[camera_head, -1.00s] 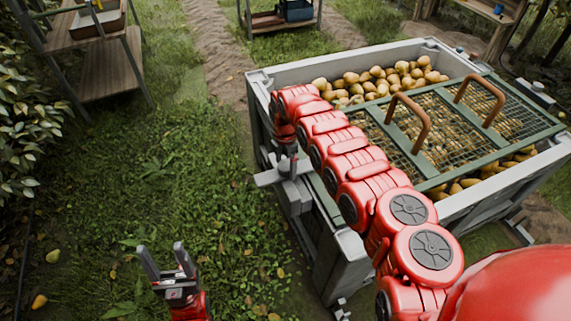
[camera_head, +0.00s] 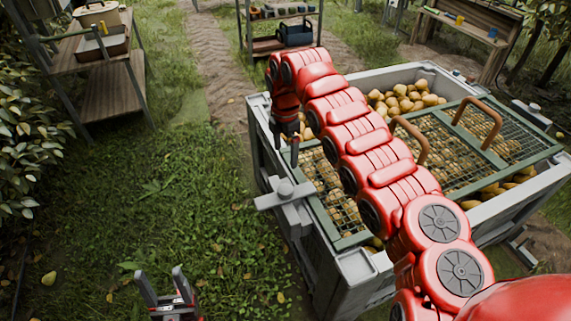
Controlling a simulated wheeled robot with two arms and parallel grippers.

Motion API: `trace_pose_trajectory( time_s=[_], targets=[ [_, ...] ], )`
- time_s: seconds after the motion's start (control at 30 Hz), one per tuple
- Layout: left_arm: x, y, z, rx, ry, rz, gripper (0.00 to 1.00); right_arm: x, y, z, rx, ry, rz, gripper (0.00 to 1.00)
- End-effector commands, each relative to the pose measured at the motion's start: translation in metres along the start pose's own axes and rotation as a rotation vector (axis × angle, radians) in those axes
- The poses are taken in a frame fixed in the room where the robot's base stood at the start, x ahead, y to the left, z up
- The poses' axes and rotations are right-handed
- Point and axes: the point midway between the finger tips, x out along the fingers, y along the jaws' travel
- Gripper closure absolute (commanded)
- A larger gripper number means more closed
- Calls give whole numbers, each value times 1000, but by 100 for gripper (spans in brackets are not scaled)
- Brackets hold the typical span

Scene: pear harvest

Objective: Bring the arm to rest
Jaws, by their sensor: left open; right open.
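My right arm (camera_head: 362,135) reaches across the near left part of the pear bin and bends down at its far end. My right gripper (camera_head: 285,149) is at that end, pointing down by the bin's left rim. It is open and no fruit shows between its fingers. Whether it touches the rim cannot be told. My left gripper (camera_head: 164,287) is at the bottom left over the grass, its two fingers apart and pointing up. It is open and empty. The rest of my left arm is out of the frame.
The grey bin (camera_head: 357,267) holds many pears (camera_head: 405,98) under a green mesh lid (camera_head: 440,150) with brown handles. A grey clamp-like fitting (camera_head: 285,195) sits on its left side. A wooden shelf (camera_head: 110,85) stands upper left. Open grass lies left of the bin.

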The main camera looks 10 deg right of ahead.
Motion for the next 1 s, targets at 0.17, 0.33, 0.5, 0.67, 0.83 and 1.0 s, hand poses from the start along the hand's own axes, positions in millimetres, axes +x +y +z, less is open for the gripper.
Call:
trace_pose_trajectory(
  time_s=[0.17,0.33,0.5,0.67,0.83,1.0],
  targets=[
    [0,0,0,0,0,0,38,-11,0,0,0,-1,-1,8],
    [0,0,0,0,0,0,38,-11,0,0,0,0,-1,8],
    [0,0,0,0,0,0,38,-11,0,0,0,0,0,8],
    [1,0,0,0,0,0,38,-9,6,-1,10,5,21,8],
    [9,0,-2,0,0,0,38,12,65,-7,149,69,248,8],
    [22,-1,-4,0,0,0,38,30,150,2,466,206,663,8]
  ],
)
